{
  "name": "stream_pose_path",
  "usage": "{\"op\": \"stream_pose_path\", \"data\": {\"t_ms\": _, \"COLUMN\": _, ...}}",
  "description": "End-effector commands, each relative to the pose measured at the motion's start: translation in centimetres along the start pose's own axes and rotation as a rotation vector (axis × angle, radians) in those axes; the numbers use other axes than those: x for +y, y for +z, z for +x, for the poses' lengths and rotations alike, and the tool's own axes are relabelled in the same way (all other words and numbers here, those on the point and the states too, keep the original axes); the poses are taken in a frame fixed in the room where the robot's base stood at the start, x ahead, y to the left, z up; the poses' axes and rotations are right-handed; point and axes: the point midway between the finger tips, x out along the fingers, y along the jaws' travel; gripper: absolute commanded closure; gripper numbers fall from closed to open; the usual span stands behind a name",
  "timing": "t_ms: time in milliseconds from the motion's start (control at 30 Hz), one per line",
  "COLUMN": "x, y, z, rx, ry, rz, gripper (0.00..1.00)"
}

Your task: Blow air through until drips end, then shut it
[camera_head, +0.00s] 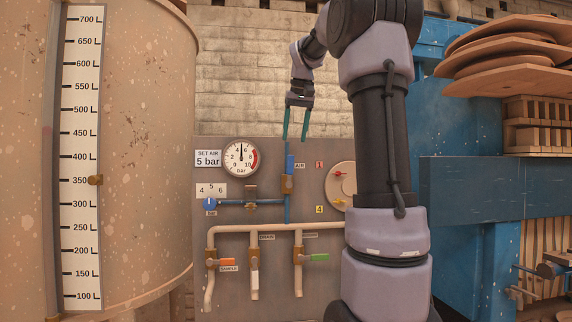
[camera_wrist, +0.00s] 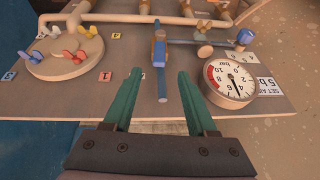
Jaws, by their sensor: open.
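My gripper (camera_head: 297,122) is open and empty, pointing down in front of the panel's top edge, above the air valve. In the wrist view, its teal fingers (camera_wrist: 160,82) are apart, with the blue air handle (camera_wrist: 158,50) beyond and between them. In the head view, the blue AIR handle (camera_head: 290,163) stands upright, in line with its vertical blue pipe. The gauge (camera_head: 240,157) reads about 5 bar, beside a "SET AIR 5 bar" sign (camera_head: 208,158). A blue regulator knob (camera_head: 210,203) sits below a 4-5-6 scale (camera_head: 211,190). I cannot make out drips at the pipe outlets.
Below, the orange SAMPLE handle (camera_head: 227,262) and green handle (camera_head: 319,257) lie sideways; the white DRAIN handle (camera_head: 254,262) hangs vertical. A round plate (camera_wrist: 65,65) with coloured wing handles is beside the air valve. A large scaled tank (camera_head: 140,150) stands left, a blue press frame (camera_head: 470,195) right.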

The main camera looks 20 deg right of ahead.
Motion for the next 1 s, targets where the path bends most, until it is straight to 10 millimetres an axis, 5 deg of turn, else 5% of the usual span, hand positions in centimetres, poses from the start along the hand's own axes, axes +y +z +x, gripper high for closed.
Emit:
{"op": "stream_pose_path", "data": {"t_ms": 500, "x": 0.1, "y": 0.0, "z": 8.9, "rx": -0.002, "ry": 0.004, "rz": -0.006, "gripper": 0.43}}
{"op": "stream_pose_path", "data": {"t_ms": 967, "x": 0.1, "y": 0.0, "z": 10.2, "rx": 0.000, "ry": 0.004, "rz": -0.006, "gripper": 0.43}}
{"op": "stream_pose_path", "data": {"t_ms": 1000, "x": 0.1, "y": 0.0, "z": 10.2, "rx": 0.000, "ry": 0.004, "rz": -0.006, "gripper": 0.58}}
